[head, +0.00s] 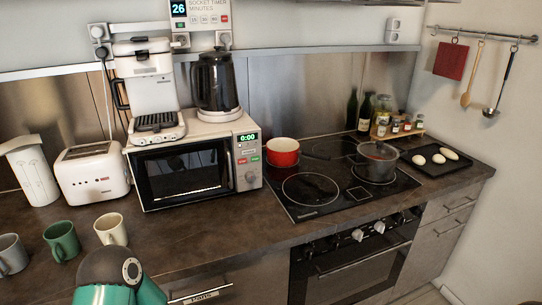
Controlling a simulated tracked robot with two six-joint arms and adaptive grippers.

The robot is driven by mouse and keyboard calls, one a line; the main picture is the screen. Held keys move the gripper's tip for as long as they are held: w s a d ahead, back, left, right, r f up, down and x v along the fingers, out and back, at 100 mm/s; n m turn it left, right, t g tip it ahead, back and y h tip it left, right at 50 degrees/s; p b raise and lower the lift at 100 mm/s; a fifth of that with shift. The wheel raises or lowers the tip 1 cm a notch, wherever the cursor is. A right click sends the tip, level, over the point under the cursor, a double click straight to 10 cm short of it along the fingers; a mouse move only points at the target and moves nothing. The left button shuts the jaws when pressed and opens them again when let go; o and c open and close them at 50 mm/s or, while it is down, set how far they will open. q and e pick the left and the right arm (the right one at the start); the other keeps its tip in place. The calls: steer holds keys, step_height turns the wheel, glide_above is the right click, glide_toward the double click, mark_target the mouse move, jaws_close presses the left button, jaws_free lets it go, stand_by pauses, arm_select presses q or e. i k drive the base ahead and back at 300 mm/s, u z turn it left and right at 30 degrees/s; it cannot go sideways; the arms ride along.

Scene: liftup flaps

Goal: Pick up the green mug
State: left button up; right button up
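The green mug (62,241) stands upright on the dark countertop at the lower left, between a grey mug (11,254) and a cream mug (111,229). A teal and dark part of my own body shows at the bottom edge, just right of and nearer than the green mug. Neither gripper's fingers are in view.
A toaster (93,172) and a white container (31,170) stand behind the mugs. A microwave (193,168) carries a coffee machine and a kettle. The counter (190,228) is clear before the microwave. Right, a red pot (283,152) and grey pot (377,162) stand on the hob.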

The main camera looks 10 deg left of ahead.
mark_target(63, 245)
steer(key=z, duration=1.55)
steer(key=i, duration=0.1)
steer(key=u, duration=3.25)
steer(key=k, duration=0.8)
steer(key=u, duration=0.2)
steer(key=i, duration=0.8)
steer(key=z, duration=0.35)
